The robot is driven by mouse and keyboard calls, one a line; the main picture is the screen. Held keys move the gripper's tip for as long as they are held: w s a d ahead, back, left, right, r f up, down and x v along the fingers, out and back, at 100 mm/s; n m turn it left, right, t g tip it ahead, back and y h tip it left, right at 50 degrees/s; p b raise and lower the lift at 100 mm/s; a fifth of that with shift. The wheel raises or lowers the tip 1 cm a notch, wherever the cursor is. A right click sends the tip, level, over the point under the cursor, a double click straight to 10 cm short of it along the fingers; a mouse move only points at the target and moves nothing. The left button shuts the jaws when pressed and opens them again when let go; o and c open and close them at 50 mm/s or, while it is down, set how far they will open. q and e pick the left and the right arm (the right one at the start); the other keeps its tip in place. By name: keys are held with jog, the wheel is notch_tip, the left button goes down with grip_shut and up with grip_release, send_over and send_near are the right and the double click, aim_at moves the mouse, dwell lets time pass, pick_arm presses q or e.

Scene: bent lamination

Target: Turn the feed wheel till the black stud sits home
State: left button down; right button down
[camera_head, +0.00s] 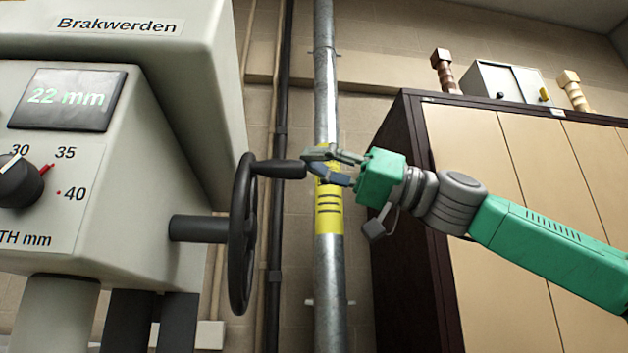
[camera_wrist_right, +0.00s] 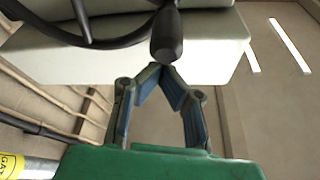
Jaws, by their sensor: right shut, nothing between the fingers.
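The feed wheel (camera_head: 242,235) is a black handwheel on a shaft at the right side of the grey machine, seen nearly edge-on. Its black handle (camera_head: 280,169) sticks out to the right near the top. My right gripper (camera_head: 312,162) is just off the handle's free end. In the right wrist view, the wheel rim (camera_wrist_right: 110,43) crosses the top left. The handle (camera_wrist_right: 167,38) hangs just ahead of my right fingertips (camera_wrist_right: 158,68), which meet with nothing between them. I cannot make out the black stud. My left gripper is out of view.
The machine's display (camera_head: 68,98) reads 22 mm. A black dial knob (camera_head: 20,183) sits below it. A metal pipe (camera_head: 327,80) with a yellow label (camera_head: 328,210) stands behind my right gripper. A dark-framed cabinet (camera_head: 415,230) stands behind my right arm.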

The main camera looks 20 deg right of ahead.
jog(key=shift+s+a+f+b, duration=0.25)
jog(key=shift+s+f+b, duration=0.15)
jog(key=shift+f, duration=0.15)
jog(key=shift+s+a+f+b, duration=0.25)
jog(key=shift+f+b, duration=0.1)
jog(key=shift+f, duration=0.25)
